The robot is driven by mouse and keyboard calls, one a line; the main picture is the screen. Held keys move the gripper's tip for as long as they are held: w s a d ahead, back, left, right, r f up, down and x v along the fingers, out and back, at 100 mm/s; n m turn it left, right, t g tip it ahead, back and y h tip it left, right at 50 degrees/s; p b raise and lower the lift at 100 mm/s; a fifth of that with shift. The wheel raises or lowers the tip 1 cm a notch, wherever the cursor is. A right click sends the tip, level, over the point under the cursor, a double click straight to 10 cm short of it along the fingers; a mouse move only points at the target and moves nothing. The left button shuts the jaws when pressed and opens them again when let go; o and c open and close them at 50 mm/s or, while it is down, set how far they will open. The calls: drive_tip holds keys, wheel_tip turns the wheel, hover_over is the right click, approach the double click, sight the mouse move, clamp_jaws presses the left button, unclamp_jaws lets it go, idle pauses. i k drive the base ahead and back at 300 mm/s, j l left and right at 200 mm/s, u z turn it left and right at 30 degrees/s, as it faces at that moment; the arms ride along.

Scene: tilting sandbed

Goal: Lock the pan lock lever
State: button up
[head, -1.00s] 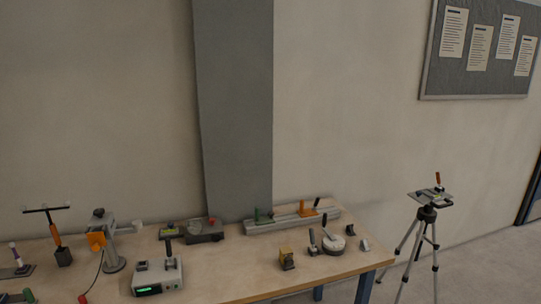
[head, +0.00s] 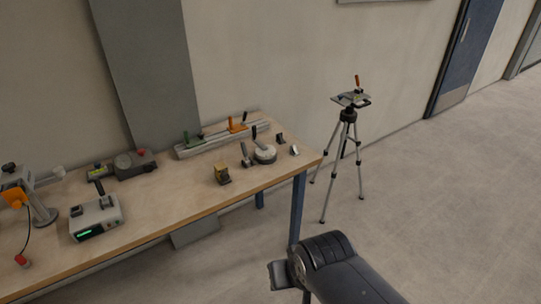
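A tripod (head: 349,150) stands on the floor to the right of the bench. Its head carries a flat plate (head: 351,99) with a small upright orange-red lever (head: 357,81). Other small parts on the head are too small to tell apart, so I cannot tell which is the pan lock lever or how it is set. Part of my dark arm shows at the bottom, well in front of the tripod and apart from it. I cannot make out my gripper's fingers.
The floor around the tripod is clear.

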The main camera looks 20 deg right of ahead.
sight(245, 153)
drive_tip(key=i+l, duration=0.2)
drive_tip(key=i, duration=0.3)
drive_tip(key=i+l, duration=0.2)
drive_tip(key=i, duration=0.25)
drive_tip(key=i+l, duration=0.2)
drive_tip(key=i, duration=0.3)
drive_tip(key=i+l, duration=0.2)
drive_tip(key=i, duration=0.25)
